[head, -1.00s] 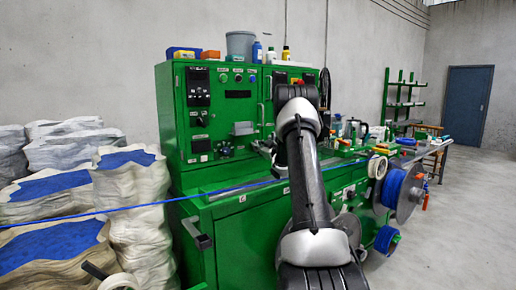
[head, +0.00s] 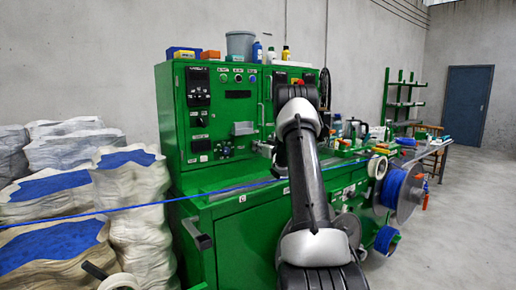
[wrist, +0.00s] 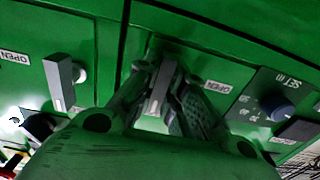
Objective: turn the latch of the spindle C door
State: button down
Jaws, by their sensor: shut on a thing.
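In the wrist view my gripper (wrist: 165,82) has its two dark fingers closed on a grey bar-shaped latch (wrist: 157,92) on the green machine front. The latch stands between the fingers and is partly hidden by them. A label reading OPEN (wrist: 218,87) is just right of it. In the head view my gripper (head: 263,148) is at the front of the green cabinet (head: 228,135), mostly hidden by my arm. I cannot read a spindle letter on the held latch's door.
A second latch (wrist: 62,82) with its own OPEN label (wrist: 14,57) is to the left. A blue knob (wrist: 283,112) on a grey plate is to the right. A blue cable (head: 150,205) runs across the front of the machine. White sacks (head: 135,215) stand at the left.

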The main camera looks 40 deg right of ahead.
jog(key=c, duration=1.5)
grip_release()
jog(key=s, duration=1.2)
